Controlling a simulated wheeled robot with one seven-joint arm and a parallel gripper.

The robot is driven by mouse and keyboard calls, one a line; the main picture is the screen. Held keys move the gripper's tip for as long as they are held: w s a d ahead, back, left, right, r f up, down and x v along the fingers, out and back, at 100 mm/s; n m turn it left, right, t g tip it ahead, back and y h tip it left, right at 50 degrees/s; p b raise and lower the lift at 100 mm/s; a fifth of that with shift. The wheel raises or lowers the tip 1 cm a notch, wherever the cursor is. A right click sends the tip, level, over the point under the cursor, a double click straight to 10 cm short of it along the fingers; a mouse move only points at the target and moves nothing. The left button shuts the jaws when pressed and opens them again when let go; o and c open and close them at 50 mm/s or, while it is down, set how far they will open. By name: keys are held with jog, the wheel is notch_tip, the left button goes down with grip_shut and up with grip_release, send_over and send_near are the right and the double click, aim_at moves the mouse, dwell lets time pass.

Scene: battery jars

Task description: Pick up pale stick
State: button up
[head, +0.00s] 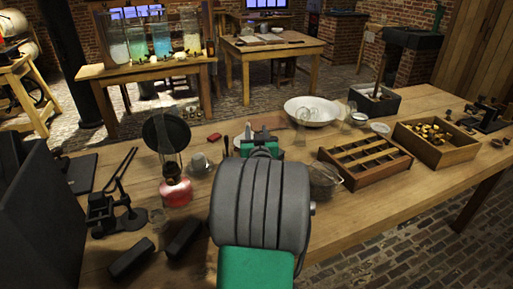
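My dark grey and green arm reaches out over the wooden table (421,201). My gripper (260,136) is at its far end, low over the middle of the table. The arm's thick grey joint hides most of it, so its fingers and anything between them cannot be made out. A small, thin pale upright shape (248,130) shows just left of the gripper. It may be the pale stick, but it is too small to tell, and I cannot tell whether the gripper touches it.
Left of my gripper stand a pink-based lamp (175,190) and a grey cup (199,162). The front right tabletop is clear.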

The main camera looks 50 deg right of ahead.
jog(key=shift+c, duration=0.3)
jog(key=shift+a, duration=0.1)
grip_shut()
